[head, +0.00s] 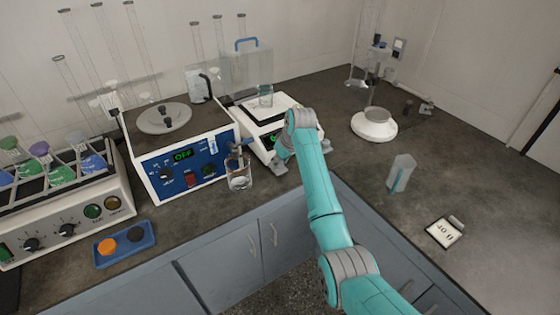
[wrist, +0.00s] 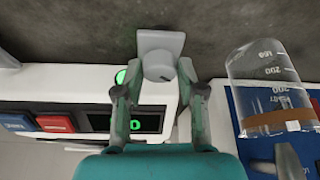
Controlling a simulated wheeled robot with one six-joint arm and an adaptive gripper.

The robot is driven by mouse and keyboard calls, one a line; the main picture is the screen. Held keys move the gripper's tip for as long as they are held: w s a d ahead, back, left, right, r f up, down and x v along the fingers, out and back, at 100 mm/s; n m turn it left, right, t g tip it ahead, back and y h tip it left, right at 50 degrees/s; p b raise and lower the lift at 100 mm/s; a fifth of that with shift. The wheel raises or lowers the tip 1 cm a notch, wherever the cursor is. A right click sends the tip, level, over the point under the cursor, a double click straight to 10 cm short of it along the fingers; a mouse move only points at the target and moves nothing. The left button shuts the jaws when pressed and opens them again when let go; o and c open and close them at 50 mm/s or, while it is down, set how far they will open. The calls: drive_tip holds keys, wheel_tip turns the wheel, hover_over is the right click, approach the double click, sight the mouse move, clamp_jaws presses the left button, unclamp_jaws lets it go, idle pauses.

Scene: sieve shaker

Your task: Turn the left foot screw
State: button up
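The left foot screw (wrist: 158,64) is a grey round knob on a light grey plate at the front edge of the white balance (wrist: 60,78). In the wrist view my gripper (wrist: 158,86) is open, one finger on each side of the knob's near side, with gaps showing; I see no clear contact. In the head view the foot (head: 277,168) shows at the balance's front left corner, beside my arm. The balance (head: 262,112) is partly covered by my arm, and my fingers cannot be made out there.
A glass beaker (head: 239,178) stands close left of the foot, before the blue-fronted device (head: 185,165) reading OFF; the beaker also shows close by in the wrist view (wrist: 265,85). A blue tray (head: 125,243) lies at left. Open counter lies right, around a clear vessel (head: 401,172).

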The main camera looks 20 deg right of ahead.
clamp_jaws()
drive_tip(key=shift+n+g+y, duration=0.6)
drive_tip(key=shift+n+y, duration=0.1)
drive_tip(key=shift+n, duration=1.6)
drive_tip(key=o, duration=0.6)
unclamp_jaws()
drive_tip(key=shift+o, duration=0.2)
drive_tip(key=shift+d, duration=0.1)
drive_tip(key=v, duration=1.2)
